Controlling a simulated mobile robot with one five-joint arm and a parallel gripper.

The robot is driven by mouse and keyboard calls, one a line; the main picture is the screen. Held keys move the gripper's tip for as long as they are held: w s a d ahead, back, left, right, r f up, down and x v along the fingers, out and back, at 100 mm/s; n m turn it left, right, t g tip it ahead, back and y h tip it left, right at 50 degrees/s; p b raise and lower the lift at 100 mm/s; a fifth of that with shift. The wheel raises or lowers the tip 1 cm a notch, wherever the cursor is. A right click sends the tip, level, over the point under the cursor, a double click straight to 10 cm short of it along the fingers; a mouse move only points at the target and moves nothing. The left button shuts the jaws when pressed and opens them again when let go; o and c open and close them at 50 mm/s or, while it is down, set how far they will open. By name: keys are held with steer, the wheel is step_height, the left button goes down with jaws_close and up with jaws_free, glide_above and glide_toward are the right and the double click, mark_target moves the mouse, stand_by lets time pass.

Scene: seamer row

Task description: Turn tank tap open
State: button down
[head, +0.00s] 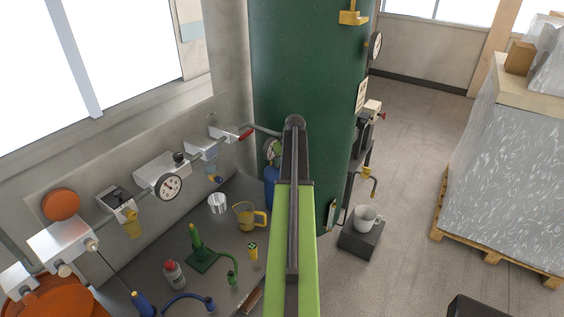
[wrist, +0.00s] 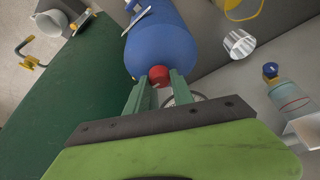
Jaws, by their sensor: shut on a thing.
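A blue tank (wrist: 160,38) with a red knob (wrist: 159,75) on its near end fills the upper middle of the wrist view. My gripper (wrist: 160,82) has its two green fingers shut on the red knob. In the head view the blue tank (head: 271,185) shows in part beside my green arm, at the foot of the large green tank (head: 300,70). My gripper and the red knob are hidden behind the arm there. How far the knob is turned cannot be told.
A yellow jug (head: 247,216) and a metal cup (head: 217,203) stand on the bench, left of my arm. Pipes and a gauge (head: 168,186) line the wall. A white mug (head: 365,217) stands on a dark block at right. The floor beyond is clear up to a wrapped pallet (head: 510,150).

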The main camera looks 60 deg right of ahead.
steer(key=c, duration=1.1)
jaws_free()
steer(key=p+v, duration=1.6)
steer(key=v, duration=0.1)
steer(key=shift+r, duration=0.2)
steer(key=shift+s+a, duration=0.1)
